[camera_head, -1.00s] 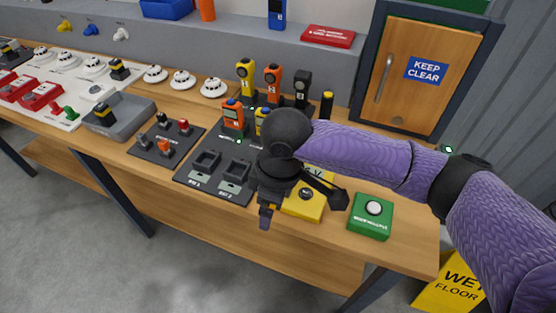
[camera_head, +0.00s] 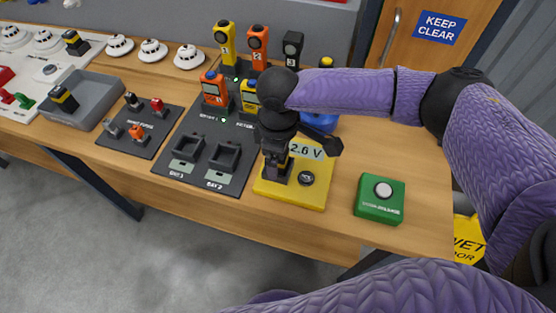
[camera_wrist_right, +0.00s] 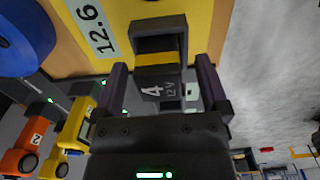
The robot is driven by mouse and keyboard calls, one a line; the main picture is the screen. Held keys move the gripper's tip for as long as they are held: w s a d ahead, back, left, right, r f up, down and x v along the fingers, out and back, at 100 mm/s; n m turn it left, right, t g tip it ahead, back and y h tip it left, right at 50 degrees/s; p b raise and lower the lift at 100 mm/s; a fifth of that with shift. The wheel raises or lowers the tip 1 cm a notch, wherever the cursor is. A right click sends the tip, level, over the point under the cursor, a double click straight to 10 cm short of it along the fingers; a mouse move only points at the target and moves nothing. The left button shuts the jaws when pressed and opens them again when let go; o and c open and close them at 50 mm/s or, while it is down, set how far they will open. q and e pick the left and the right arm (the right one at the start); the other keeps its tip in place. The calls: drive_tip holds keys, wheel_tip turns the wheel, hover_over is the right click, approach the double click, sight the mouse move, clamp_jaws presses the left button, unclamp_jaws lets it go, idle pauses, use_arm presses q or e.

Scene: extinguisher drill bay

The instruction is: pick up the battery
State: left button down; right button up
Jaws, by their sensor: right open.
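In the right wrist view a dark battery (camera_wrist_right: 158,88) with a yellow band, marked 4 and 12 V, sits in the black socket of the yellow tester (camera_wrist_right: 192,22). My right gripper (camera_wrist_right: 163,82) is open, with one purple-grey finger on each side of the battery; contact cannot be told. In the head view my right gripper (camera_head: 278,166) points down over the left part of the tester (camera_head: 300,194), hiding most of the socket and battery. The tester display reads 12.6 V. My left gripper is not in view.
Left of the tester is a dark board (camera_head: 172,165) with two empty bays and several handheld units. A green button box (camera_head: 380,198) stands to the right. A blue round object (camera_head: 319,124) is behind the gripper. A grey tray (camera_head: 92,95) holds another dark battery (camera_head: 63,98).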

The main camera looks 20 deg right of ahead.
clamp_jaws()
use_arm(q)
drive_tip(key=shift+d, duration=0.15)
use_arm(e)
drive_tip(key=shift+r, duration=0.1)
